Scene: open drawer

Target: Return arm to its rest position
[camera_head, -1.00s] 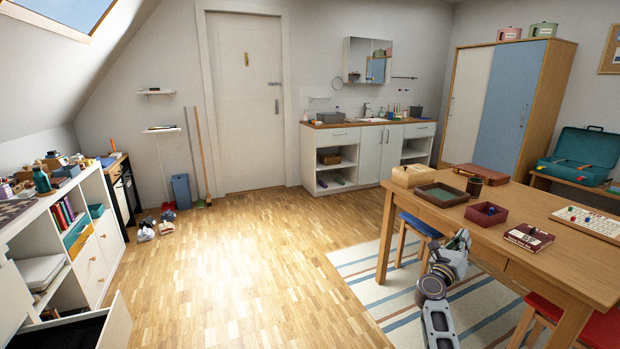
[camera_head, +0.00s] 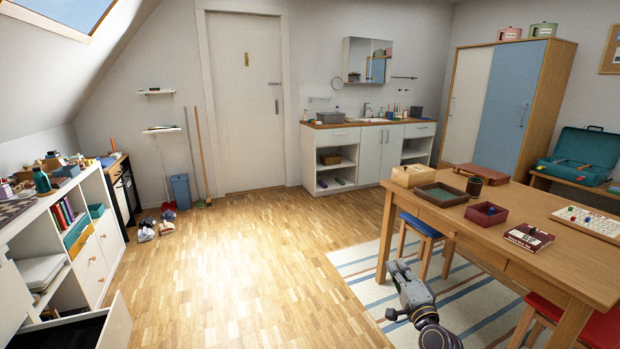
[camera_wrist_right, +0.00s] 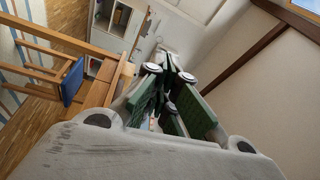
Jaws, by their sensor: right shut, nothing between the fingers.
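My right gripper (camera_head: 392,314) shows at the bottom of the head view, left of the table, over the striped rug. Its fingers are shut and hold nothing. In the right wrist view the green-padded fingers of the gripper (camera_wrist_right: 168,85) are close together, with the sink cabinet and room walls beyond them. The right arm's wrist runs down to the bottom edge of the head view. My left gripper does not show in either view.
The wooden table (camera_head: 470,240) stands close on the right, with trays and boxes on it. A blue stool (camera_head: 422,227) and a red stool (camera_head: 600,330) are under it. An open drawer (camera_head: 118,322) juts out at the lower left. The wooden floor (camera_head: 240,270) between is clear.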

